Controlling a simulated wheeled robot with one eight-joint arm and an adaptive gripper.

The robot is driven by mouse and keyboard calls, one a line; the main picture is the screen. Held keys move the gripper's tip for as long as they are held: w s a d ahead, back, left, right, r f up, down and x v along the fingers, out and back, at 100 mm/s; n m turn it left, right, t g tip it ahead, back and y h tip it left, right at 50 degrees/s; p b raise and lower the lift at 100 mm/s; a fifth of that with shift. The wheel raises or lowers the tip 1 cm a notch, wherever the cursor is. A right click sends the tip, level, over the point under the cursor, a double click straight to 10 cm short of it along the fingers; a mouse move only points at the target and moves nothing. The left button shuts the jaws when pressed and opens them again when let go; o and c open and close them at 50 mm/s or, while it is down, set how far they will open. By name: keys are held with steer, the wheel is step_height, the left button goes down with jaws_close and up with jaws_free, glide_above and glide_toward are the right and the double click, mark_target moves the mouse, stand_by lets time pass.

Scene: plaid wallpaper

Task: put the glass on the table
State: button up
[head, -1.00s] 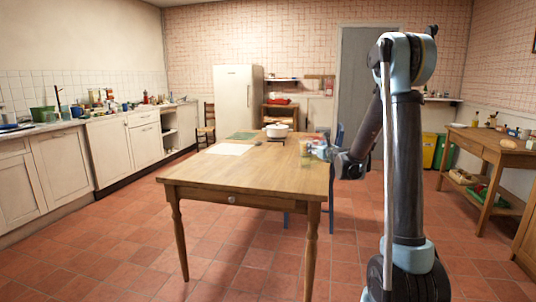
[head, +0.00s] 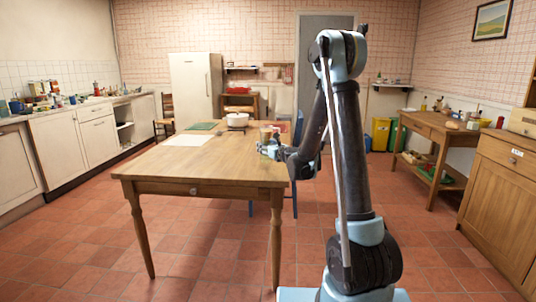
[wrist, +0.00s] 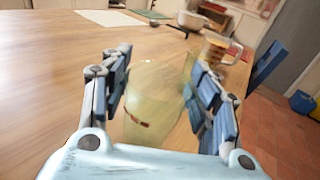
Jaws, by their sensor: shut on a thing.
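A clear, yellowish glass (wrist: 152,105) stands between the fingers of my gripper (wrist: 157,65) in the wrist view. The gripper is shut on it, with a blue-padded finger on each side. The glass has a small red-brown mark low on its side. In the head view my gripper (head: 271,149) is at the right edge of the wooden table (head: 215,170), and the glass is too small to make out clearly. The tabletop (wrist: 60,70) shows behind and through the glass. I cannot tell whether the glass's base touches the wood.
An amber mug (wrist: 218,48) stands just beyond the glass, near the table's right edge. A white pot (head: 237,119), a green mat (head: 202,126) and a white sheet (head: 187,140) lie farther back. A blue chair (wrist: 268,62) stands at the right side. The table's near part is bare.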

steer(key=shift+f, duration=1.35)
steer(key=o, duration=1.5)
